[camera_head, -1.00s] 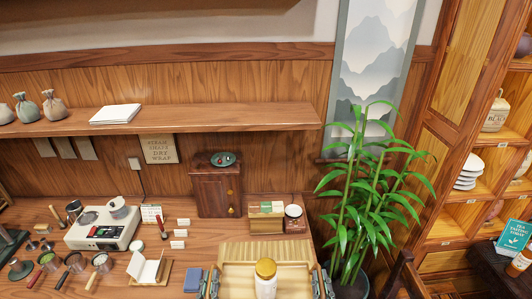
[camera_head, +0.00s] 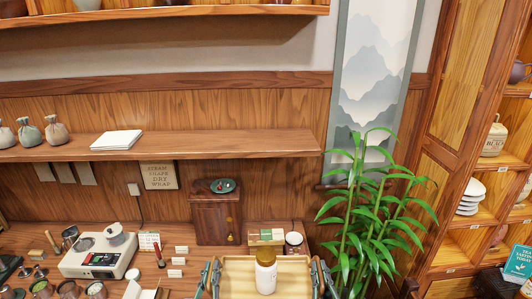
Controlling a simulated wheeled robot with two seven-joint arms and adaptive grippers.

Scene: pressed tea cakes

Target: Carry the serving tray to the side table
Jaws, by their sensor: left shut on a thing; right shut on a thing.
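The serving tray (camera_head: 238,284) is a light wooden tray with a raised rim, at the bottom centre of the head view; its near part is cut off by the frame's lower edge. My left gripper (camera_head: 209,279) is shut on the tray's left side. My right gripper (camera_head: 321,279) is shut on its right side. The side table is not clearly identifiable in this view.
A tall green plant (camera_head: 368,215) stands right of the tray. Shelves (camera_head: 470,218) line the right side.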

